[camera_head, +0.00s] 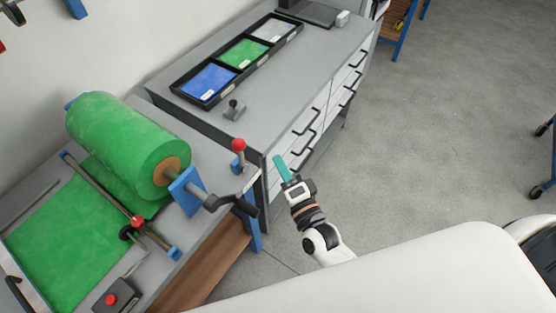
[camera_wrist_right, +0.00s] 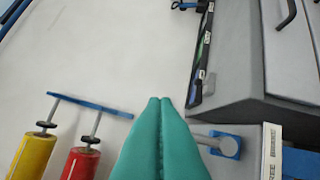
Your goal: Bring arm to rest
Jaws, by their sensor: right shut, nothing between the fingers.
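My right gripper (camera_head: 279,163) shows in the head view, its arm coming up from the lower middle. Its teal fingers are shut with nothing between them. It is in the air near the front corner of the grey drawer cabinet, just right of the red-knobbed lever. In the right wrist view the teal fingers (camera_wrist_right: 160,105) are pressed together and point toward the pale wall. My left gripper is not in the head view.
A green film roll (camera_head: 118,140) with a crank (camera_head: 230,200) sits on the bench at left. A red-knobbed lever (camera_head: 239,146) stands close to my right gripper. The drawer cabinet (camera_head: 290,85) carries a tray of colored sheets (camera_head: 206,103). Open floor (camera_head: 450,120) lies right.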

